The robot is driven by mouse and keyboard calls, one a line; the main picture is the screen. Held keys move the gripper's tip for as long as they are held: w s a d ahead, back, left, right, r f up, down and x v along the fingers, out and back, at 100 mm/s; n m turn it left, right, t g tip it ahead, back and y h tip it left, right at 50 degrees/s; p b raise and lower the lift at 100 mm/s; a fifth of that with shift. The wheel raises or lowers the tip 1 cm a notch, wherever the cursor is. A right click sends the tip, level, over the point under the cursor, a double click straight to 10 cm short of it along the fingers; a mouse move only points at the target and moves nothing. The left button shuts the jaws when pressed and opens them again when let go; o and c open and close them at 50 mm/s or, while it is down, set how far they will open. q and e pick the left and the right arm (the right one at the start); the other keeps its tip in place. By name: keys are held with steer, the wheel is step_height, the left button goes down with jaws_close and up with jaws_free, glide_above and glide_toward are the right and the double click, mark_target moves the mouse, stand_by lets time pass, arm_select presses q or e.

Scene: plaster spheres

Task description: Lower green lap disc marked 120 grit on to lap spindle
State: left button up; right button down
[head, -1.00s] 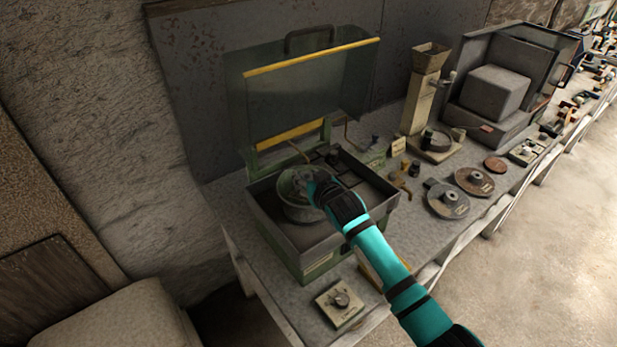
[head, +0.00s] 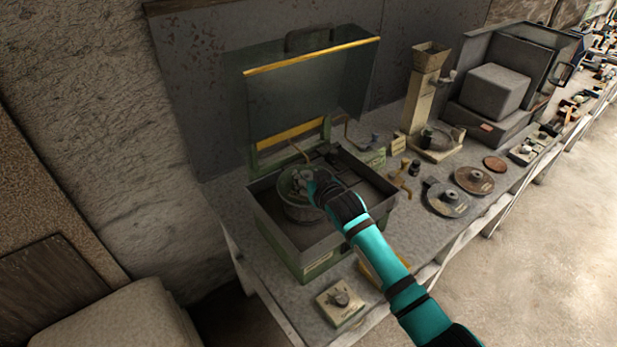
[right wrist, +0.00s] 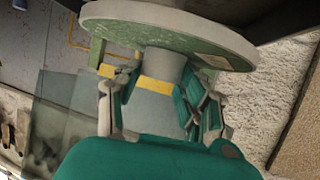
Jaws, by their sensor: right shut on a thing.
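The green lap disc (head: 287,183) is inside the open machine's tray, over a round grey bowl (head: 302,213). My right gripper (head: 314,188) reaches in from the right and covers part of the disc. In the right wrist view the disc (right wrist: 130,32) shows its green face and pale rim, with a small label on the face. The fingers of my right gripper (right wrist: 163,88) are shut on the grey hub at its middle. The label's text is too small to read. The lap spindle is hidden beneath the disc, and I cannot tell whether they touch. My left gripper is out of view.
The machine's clear hood (head: 310,95) with a yellow edge stands raised behind. A control box (head: 340,302) sits in front. Other discs (head: 446,198) (head: 474,180) lie to the right on the bench.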

steer(key=shift+f+b, duration=1.75)
steer(key=shift+f, duration=0.7)
steer(key=c, duration=0.7)
jaws_free()
steer(key=shift+s+f, duration=0.1)
steer(key=shift+f, duration=0.15)
steer(key=v, duration=1.2)
steer(key=shift+d+r, duration=0.1)
steer(key=shift+r, duration=0.15)
